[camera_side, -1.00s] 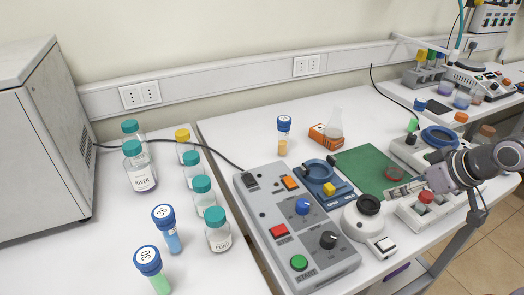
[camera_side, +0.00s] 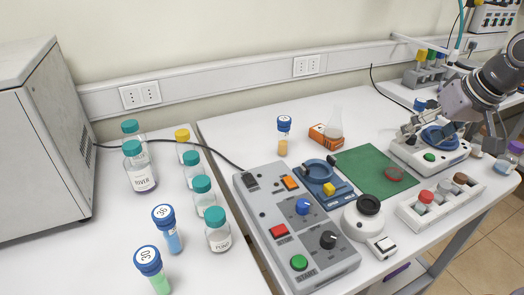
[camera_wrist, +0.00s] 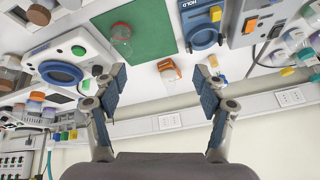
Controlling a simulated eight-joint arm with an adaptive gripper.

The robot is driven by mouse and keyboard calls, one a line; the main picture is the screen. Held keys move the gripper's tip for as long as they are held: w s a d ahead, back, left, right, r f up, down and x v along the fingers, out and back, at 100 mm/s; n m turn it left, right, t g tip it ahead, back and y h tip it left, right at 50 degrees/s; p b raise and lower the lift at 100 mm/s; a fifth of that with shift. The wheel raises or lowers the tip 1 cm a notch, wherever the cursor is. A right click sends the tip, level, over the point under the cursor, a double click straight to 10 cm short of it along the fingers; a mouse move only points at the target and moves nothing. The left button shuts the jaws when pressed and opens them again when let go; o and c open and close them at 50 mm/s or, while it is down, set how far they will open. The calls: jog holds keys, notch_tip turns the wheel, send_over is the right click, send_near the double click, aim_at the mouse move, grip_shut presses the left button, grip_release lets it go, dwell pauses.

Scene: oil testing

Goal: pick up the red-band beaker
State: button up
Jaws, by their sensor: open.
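The red-band beaker (camera_side: 395,174) is a small clear glass with a red band. It stands at the right part of the green mat (camera_side: 362,163) in the side view. In the wrist view the beaker (camera_wrist: 121,40) is upper left of centre, at the green mat's edge (camera_wrist: 155,30). My gripper (camera_side: 408,134) is above and behind the beaker in the side view, near the white device with the blue ring. In the wrist view my gripper (camera_wrist: 160,84) has its fingers wide apart with nothing between them. The beaker is outside the fingers.
A white device with a blue ring (camera_side: 430,152) stands right of the mat. A white rack (camera_side: 440,200) is in front of it. The grey control panel (camera_side: 265,215) is left.

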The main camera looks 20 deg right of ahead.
jog(key=w+d+m+g, duration=0.3)
jog(key=w+d+m, duration=0.15)
jog(key=m, duration=0.25)
jog(key=m+g, duration=0.3)
jog(key=m, duration=0.4)
send_over(397, 166)
jog(key=d, duration=0.2)
jog(key=f, duration=0.1)
jog(key=shift+w+f, duration=0.2)
jog(key=shift+f, duration=2.5)
jog(key=shift+w+f, duration=0.2)
jog(key=shift+f, duration=2.45)
jog(key=shift+w+f, duration=0.2)
jog(key=shift+f, duration=2.5)
jog(key=c, duration=1.2)
